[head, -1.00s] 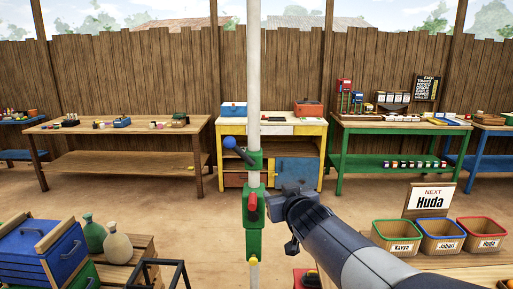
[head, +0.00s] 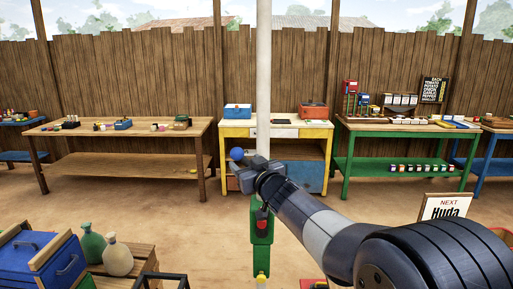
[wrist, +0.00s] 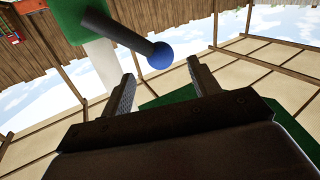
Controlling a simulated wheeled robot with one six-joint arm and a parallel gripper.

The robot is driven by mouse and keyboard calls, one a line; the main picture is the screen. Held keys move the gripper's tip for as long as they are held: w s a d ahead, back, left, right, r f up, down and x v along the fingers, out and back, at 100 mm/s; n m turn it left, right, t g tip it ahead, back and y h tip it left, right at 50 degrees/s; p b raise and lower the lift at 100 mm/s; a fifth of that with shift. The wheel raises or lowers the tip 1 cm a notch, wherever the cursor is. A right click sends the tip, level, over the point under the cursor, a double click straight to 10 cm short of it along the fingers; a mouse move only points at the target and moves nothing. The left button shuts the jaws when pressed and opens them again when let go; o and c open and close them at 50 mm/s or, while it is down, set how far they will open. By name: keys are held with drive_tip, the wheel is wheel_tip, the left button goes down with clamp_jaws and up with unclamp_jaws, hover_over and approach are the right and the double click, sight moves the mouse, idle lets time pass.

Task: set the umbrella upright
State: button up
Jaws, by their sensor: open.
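The umbrella's white pole (head: 264,70) stands about vertical in the head view; its top runs out of frame. A green clamp (head: 262,245) with a red handle (head: 262,214) is low on it. A blue ball knob (head: 237,154) ends a dark lever, shown in the wrist view (wrist: 120,34) coming from an upper green fitting (wrist: 78,14). My gripper (wrist: 162,76) is open and empty, with the blue knob just beyond and between its fingertips. I cannot tell whether they touch. In the head view my wrist hides most of the lever and upper fitting.
A yellow table (head: 290,131) stands behind the pole, a wooden table (head: 120,134) left and a green table (head: 400,131) right. A blue chest (head: 45,255) and two bottles (head: 117,258) are front left. A "Huda" sign (head: 447,207) is right. Bare ground lies between.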

sight(239, 157)
drive_tip(key=p+x, duration=0.1)
drive_tip(key=x, duration=0.5)
drive_tip(key=shift+w+a+r, duration=0.15)
drive_tip(key=shift+w+a, duration=0.05)
drive_tip(key=shift+w, duration=0.1)
drive_tip(key=d+m, duration=0.1)
drive_tip(key=d+r+m+t+b, duration=0.1)
drive_tip(key=m, duration=0.1)
drive_tip(key=d+m+t, duration=0.1)
drive_tip(key=shift+w+d+r+m+b, duration=0.2)
drive_tip(key=shift+w+r+m+b, duration=0.1)
drive_tip(key=shift+w+r, duration=0.1)
drive_tip(key=a+n+p, duration=0.1)
drive_tip(key=a+f+n+g+p, duration=0.1)
drive_tip(key=a+n, duration=0.1)
drive_tip(key=shift+f, duration=0.1)
drive_tip(key=shift+a+f+n+g, duration=0.4)
drive_tip(key=shift+n+g, duration=0.1)
drive_tip(key=shift+n, duration=0.3)
